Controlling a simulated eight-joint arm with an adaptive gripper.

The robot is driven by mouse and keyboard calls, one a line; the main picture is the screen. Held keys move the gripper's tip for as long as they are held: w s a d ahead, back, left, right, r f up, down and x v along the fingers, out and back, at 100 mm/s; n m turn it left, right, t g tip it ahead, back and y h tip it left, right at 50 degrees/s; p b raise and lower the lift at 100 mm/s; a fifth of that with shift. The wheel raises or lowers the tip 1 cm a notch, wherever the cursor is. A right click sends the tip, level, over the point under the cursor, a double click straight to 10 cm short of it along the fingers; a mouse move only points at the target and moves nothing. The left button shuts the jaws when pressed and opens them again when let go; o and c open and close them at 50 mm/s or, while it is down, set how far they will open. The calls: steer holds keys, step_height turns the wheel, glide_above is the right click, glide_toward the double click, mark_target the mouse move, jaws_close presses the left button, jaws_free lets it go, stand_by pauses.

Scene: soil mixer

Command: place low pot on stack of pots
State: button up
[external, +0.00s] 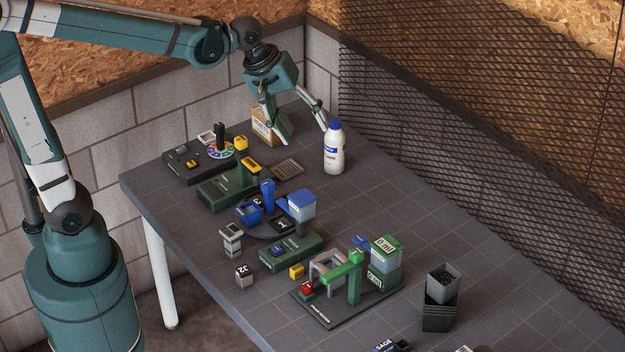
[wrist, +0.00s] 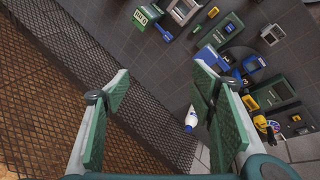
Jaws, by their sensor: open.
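A grey square pot (external: 444,284) holding dark soil sits in the top of a stack of black pots (external: 438,317) at the right of the table in the external view. I cannot tell which object is the low pot. A dark item labelled SAGE (external: 384,346) is cut off at the bottom edge. My gripper (external: 302,128) is over the far end of the table, beside a white bottle, far from the stack. In the wrist view my gripper (wrist: 160,88) has its fingers wide apart with nothing between them. The wrist view does not show the stack.
The white bottle (external: 333,155) with a blue cap stands near the right finger; a cardboard box (external: 264,125) is behind the left finger. Green and blue devices (external: 352,285) line the table's left and middle. Mesh (external: 480,130) bounds the right side.

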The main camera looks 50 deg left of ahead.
steer(key=s+a+f+m+t+y, duration=0.2)
steer(key=s+a+m, duration=0.6)
steer(key=s+a, duration=0.9)
steer(key=shift+s+f+t+y, duration=0.3)
steer(key=shift+s+f, duration=0.15)
steer(key=shift+s, duration=0.4)
